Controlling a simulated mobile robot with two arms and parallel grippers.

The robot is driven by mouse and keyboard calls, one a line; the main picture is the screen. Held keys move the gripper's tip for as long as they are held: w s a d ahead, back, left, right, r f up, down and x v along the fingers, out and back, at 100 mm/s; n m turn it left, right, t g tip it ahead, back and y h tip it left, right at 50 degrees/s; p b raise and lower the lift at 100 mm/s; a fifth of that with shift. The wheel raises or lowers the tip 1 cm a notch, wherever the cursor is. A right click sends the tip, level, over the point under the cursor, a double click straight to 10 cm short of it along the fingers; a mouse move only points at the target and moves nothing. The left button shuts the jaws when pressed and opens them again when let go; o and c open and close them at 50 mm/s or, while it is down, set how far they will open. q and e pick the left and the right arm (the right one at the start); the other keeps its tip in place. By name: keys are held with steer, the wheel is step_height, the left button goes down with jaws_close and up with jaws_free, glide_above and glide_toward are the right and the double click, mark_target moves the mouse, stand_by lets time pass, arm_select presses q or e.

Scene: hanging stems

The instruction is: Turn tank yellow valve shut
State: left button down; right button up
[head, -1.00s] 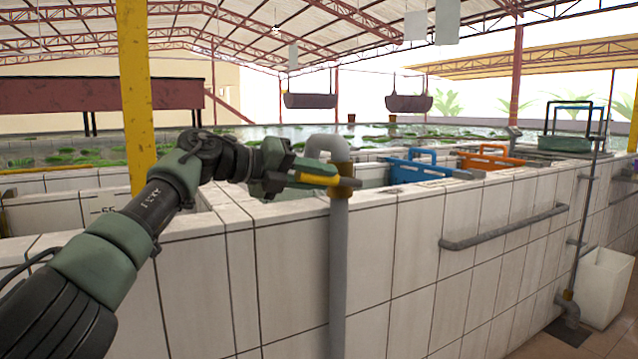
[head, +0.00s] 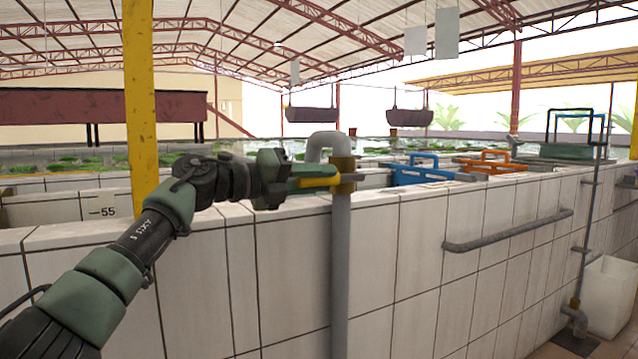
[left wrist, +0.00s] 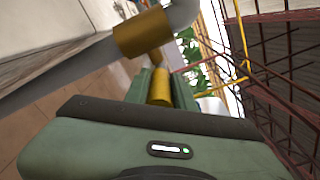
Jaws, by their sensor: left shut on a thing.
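The yellow valve handle (head: 318,182) sits on the grey standpipe (head: 341,260), which rises along the tiled tank wall and bends over its rim. A brass-coloured valve body (head: 343,165) is on the pipe below the bend. My left gripper (head: 326,181) is shut on the yellow handle, which points left from the pipe. In the left wrist view, the handle (left wrist: 160,88) lies between the fingers, beside the valve body (left wrist: 142,33). The fingers hide part of the handle. My right gripper is not in view.
The white tiled tank wall (head: 285,270) stands close in front. A yellow post (head: 140,90) rises at left. A horizontal grey pipe (head: 510,230) runs along the wall at right. Blue (head: 420,172) and orange (head: 490,162) frames stand beyond, and a white bin (head: 606,295) is on the floor.

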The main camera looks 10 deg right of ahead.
arm_select(q)
steer(key=shift+s+d+f+b, duration=0.2)
steer(key=shift+f+b, duration=0.2)
steer(key=shift+f, duration=0.25)
steer(key=c, duration=1.2)
jaws_free()
steer(key=shift+a+r, duration=0.1)
steer(key=shift+r+h, duration=0.15)
steer(key=shift+h, duration=0.15)
steer(key=shift+a, duration=0.1)
steer(key=shift+a, duration=0.1)
steer(key=shift+a, duration=0.35)
steer(key=shift+v, duration=3.4)
steer(key=shift+s, duration=0.2)
